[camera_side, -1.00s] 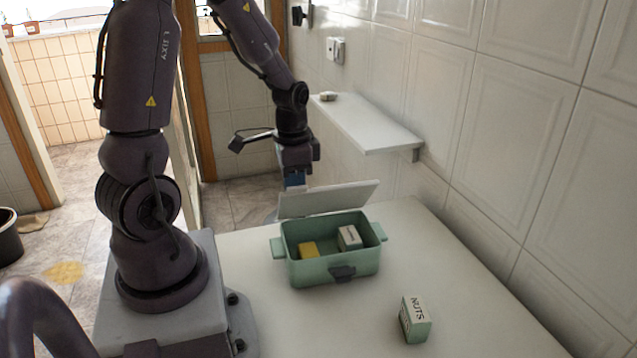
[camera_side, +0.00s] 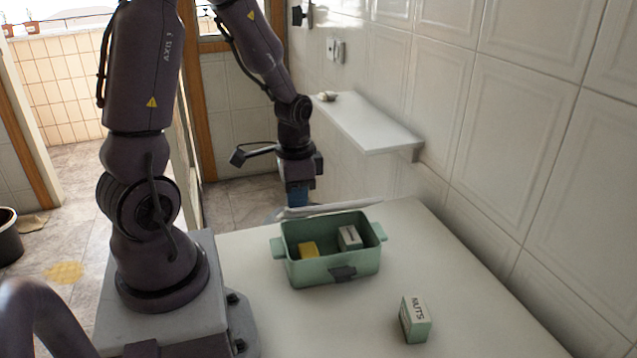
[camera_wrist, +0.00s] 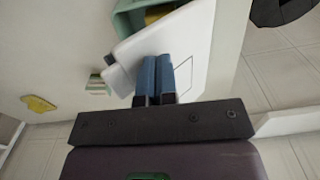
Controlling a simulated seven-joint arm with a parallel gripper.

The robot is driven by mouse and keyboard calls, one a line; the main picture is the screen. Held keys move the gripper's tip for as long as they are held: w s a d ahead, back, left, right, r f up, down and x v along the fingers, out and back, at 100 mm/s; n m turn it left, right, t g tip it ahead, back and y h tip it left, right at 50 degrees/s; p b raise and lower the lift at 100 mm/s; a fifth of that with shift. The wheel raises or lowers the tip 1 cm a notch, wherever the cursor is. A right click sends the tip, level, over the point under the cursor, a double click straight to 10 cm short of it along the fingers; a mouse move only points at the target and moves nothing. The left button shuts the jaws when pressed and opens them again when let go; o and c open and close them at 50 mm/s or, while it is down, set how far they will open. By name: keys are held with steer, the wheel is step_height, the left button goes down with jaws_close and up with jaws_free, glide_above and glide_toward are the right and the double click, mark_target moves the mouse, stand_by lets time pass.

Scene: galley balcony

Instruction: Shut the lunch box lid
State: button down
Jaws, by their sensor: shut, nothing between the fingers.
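The lunch box (camera_side: 335,270) is a green open-topped box on the white table. Its pale lid (camera_side: 340,208) shows as a thin, nearly edge-on band along the back rim; the box interior is uncovered. A yellow block (camera_side: 309,249) and a white box (camera_side: 349,237) lie inside. My gripper (camera_side: 297,197) is shut, pointing down at the left part of the lid, at the back of the lunch box. In the wrist view, the blue fingers (camera_wrist: 157,75) are together over the white lid (camera_wrist: 195,45); whether they touch it I cannot tell.
A nuts box (camera_side: 415,320) stands on the table (camera_side: 470,270) front right, with clear tabletop around it. A white wall shelf (camera_side: 370,125) juts out behind, right of my gripper. The tiled wall bounds the right side.

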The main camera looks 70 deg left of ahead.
steer(key=shift+d+f, duration=0.6)
steer(key=shift+f, duration=0.1)
steer(key=shift+d+f, duration=0.2)
steer(key=shift+f, duration=0.25)
steer(key=shift+r, duration=3.5)
